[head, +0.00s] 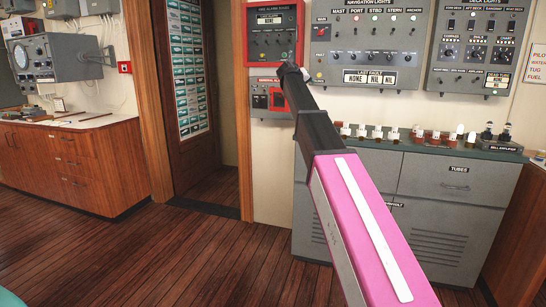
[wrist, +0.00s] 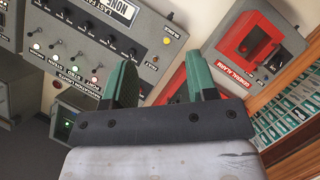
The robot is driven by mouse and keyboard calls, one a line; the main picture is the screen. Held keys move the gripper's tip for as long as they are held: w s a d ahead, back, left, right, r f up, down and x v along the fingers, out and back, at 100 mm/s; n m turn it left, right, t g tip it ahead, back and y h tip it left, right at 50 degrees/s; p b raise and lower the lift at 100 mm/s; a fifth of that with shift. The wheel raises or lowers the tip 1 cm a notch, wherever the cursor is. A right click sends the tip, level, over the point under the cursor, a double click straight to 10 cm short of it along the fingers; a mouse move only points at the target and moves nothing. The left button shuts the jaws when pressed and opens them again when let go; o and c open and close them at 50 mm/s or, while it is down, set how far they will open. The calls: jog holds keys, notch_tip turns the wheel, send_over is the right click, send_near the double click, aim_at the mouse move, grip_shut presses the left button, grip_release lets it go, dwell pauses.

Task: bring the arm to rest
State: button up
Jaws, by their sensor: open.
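My gripper shows in the wrist view (wrist: 163,85) with its two green fingers apart and nothing between them. Pale wall shows between and beyond the fingers. In the head view my pink and black arm reaches up and away from the lower right toward the wall panels. Its far end is in front of the wall near the red alarm panel (head: 274,33); the fingers cannot be made out there.
A grey navigation lights panel (head: 367,45) and a deck lights panel (head: 478,50) hang on the wall. Below stands a grey cabinet (head: 450,178) with small items along its top. A doorway is at centre left, a wooden cabinet (head: 75,165) at left. The wooden floor (head: 190,250) is clear.

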jog(key=s+d+f+g+y, duration=0.15)
jog(key=s+f, duration=0.35)
jog(key=f, duration=0.7)
jog(key=s+d+f+g+y, duration=0.15)
jog(key=s+f, duration=0.45)
jog(key=f, duration=0.7)
jog(key=s+d+f+g, duration=0.15)
jog(key=s+f, duration=0.35)
jog(key=f, duration=0.7)
jog(key=s+f+g+y, duration=0.2)
jog(key=s+f+g, duration=0.1)
jog(key=s+f, duration=1)
jog(key=s+a+f+m+g+y, duration=0.1)
jog(key=s+f+g+y, duration=0.2)
jog(key=s+f, duration=1)
jog(key=s+g, duration=0.1)
jog(key=s, duration=0.5)
